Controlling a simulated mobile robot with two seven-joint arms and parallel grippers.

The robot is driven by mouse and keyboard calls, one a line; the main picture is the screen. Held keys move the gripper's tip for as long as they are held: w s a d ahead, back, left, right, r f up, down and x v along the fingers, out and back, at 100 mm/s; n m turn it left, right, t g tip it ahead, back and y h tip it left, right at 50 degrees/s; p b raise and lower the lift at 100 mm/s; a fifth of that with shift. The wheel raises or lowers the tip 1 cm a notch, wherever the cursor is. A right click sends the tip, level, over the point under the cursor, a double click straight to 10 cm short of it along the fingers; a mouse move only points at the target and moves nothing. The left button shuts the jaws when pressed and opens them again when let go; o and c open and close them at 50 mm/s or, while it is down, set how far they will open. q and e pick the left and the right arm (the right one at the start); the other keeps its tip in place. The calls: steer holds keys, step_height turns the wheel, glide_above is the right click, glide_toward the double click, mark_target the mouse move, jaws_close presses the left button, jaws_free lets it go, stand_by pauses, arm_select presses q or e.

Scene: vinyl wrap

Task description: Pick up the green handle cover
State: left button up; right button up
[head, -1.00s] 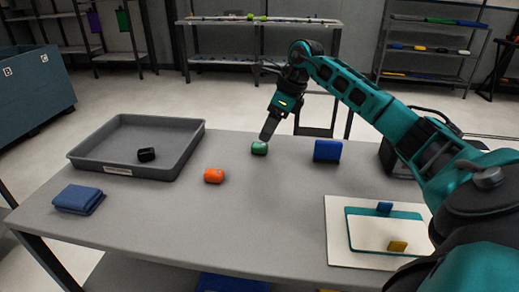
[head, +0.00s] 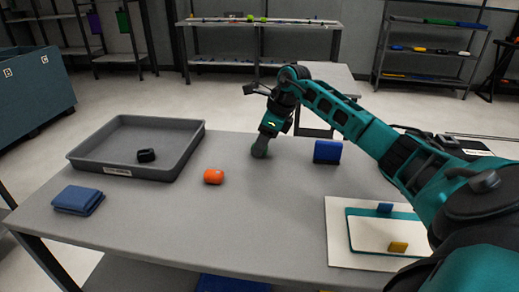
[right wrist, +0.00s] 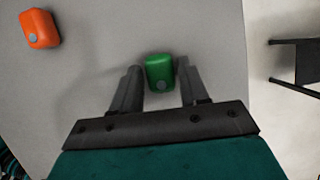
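The green handle cover (right wrist: 160,72) lies on the grey table, between the two fingers of my right gripper in the right wrist view. My right gripper (right wrist: 160,85) is open around it, with a gap visible on each side of the cover. In the head view my right gripper (head: 260,152) points down at the table and hides the green cover. My left gripper is not in view.
An orange cover (head: 214,176) lies left of the gripper; it also shows in the right wrist view (right wrist: 40,29). A grey tray (head: 110,172) holds a black piece (head: 146,155). A blue block (head: 327,151) stands to the right. A folded blue cloth (head: 78,200) lies front left.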

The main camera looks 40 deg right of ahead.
steer(key=c, duration=0.7)
steer(key=shift+r, duration=0.1)
